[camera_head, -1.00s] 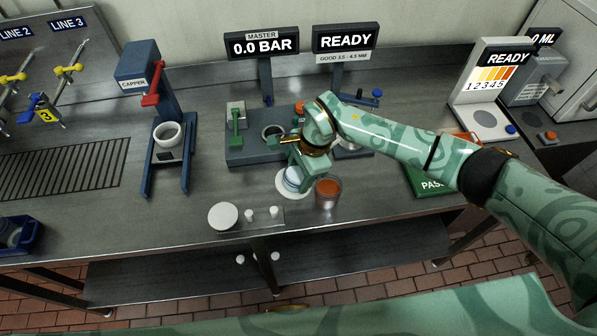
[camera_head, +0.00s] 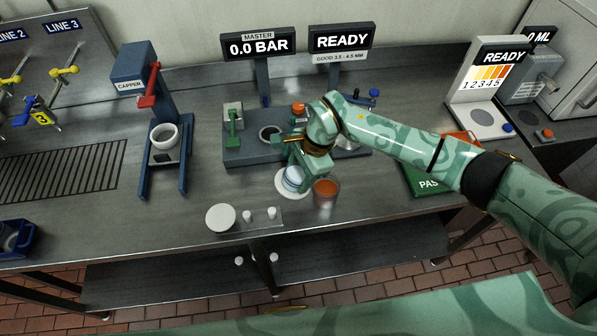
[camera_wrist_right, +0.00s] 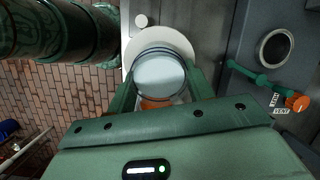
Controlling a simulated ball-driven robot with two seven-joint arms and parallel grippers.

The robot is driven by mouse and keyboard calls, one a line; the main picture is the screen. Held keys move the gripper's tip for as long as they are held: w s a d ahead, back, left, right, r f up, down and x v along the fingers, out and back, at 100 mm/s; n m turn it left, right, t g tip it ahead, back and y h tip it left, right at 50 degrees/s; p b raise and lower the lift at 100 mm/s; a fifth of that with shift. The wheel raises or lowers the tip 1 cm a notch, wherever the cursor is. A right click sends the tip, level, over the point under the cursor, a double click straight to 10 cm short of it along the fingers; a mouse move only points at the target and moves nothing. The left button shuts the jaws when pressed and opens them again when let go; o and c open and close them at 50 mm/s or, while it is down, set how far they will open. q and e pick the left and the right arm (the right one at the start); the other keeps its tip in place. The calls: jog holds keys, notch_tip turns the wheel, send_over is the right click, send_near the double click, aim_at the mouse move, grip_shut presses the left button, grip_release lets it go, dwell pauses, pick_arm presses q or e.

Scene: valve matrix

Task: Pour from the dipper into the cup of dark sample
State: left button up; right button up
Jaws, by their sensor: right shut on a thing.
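My right gripper (camera_head: 294,174) is shut on a pale round vessel (camera_head: 291,181) with a bluish rim, over a white disc (camera_head: 280,188) near the bench's front. In the right wrist view the vessel's pale round face (camera_wrist_right: 160,78) shows between the fingers of my right gripper (camera_wrist_right: 160,88). A clear cup of orange-brown sample (camera_head: 326,191) stands just right of the gripper. A bit of orange (camera_wrist_right: 155,104) shows below the vessel in the wrist view. I cannot make out a dipper handle. My left gripper is out of view.
A dark fixture block (camera_head: 250,150) with a green lever stands behind the gripper. A small plate with a white disc (camera_head: 220,217) and two white pegs lies front left. The capper (camera_head: 150,110) is further left. A green PASS tray (camera_head: 425,180) lies to the right.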

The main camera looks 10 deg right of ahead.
jog(key=shift+d+r+y+b, duration=0.2)
jog(key=shift+d+y+b, duration=0.15)
jog(key=shift+d+y, duration=0.4)
dwell(1.8)
jog(key=shift+w+d+r+y+b, duration=0.1)
jog(key=shift+d+r+y+b, duration=0.1)
jog(key=shift+d+y+b, duration=0.75)
dwell(2.7)
jog(key=shift+d, duration=0.25)
